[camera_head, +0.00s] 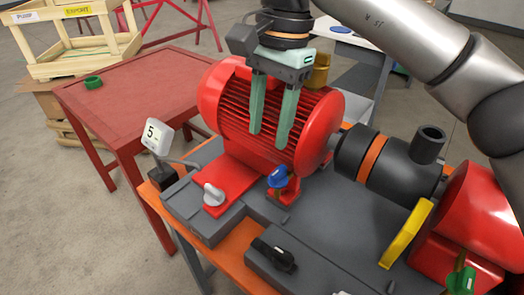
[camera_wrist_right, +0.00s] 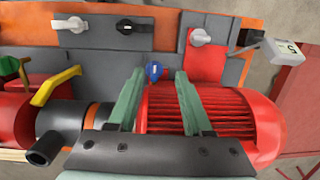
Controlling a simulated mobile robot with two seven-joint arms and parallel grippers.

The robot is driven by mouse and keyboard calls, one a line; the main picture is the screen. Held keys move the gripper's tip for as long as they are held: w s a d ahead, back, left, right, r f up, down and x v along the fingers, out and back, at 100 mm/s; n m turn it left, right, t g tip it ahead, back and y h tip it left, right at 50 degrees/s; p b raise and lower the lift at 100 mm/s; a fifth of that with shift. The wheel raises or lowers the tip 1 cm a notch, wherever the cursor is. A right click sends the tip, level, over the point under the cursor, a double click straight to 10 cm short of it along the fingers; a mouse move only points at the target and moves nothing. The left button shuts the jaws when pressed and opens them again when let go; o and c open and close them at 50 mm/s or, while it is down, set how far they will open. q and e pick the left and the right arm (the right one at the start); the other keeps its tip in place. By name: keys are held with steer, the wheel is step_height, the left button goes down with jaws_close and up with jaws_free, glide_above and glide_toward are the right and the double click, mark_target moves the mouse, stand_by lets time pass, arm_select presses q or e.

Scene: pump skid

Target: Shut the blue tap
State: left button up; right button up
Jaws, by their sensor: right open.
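The blue tap (camera_head: 278,178) sits low in front of the red finned motor (camera_head: 310,115), on the grey skid. It also shows in the right wrist view (camera_wrist_right: 154,72), just beyond the fingertips and between their lines. My right gripper (camera_head: 268,139) hangs fingers down in front of the motor, above and apart from the blue tap. Its two green fingers are open with nothing between them; they also show in the right wrist view (camera_wrist_right: 159,78). My left gripper is in neither view.
A white tap (camera_head: 213,194) on a red plate, a black tap (camera_head: 272,255), a yellow lever (camera_head: 405,233) and a green tap (camera_head: 461,278) are nearby. A gauge reading 5 (camera_head: 157,136) stands at the left corner. A red table (camera_head: 140,85) is behind, left.

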mark_target(277, 171)
steer(key=shift+t+h, duration=0.5)
steer(key=shift+h, duration=0.1)
steer(key=f, duration=0.3)
steer(key=w+d+f, duration=0.1)
steer(key=f, duration=0.6)
steer(key=shift+w+d+f+b, duration=0.3)
jaws_close()
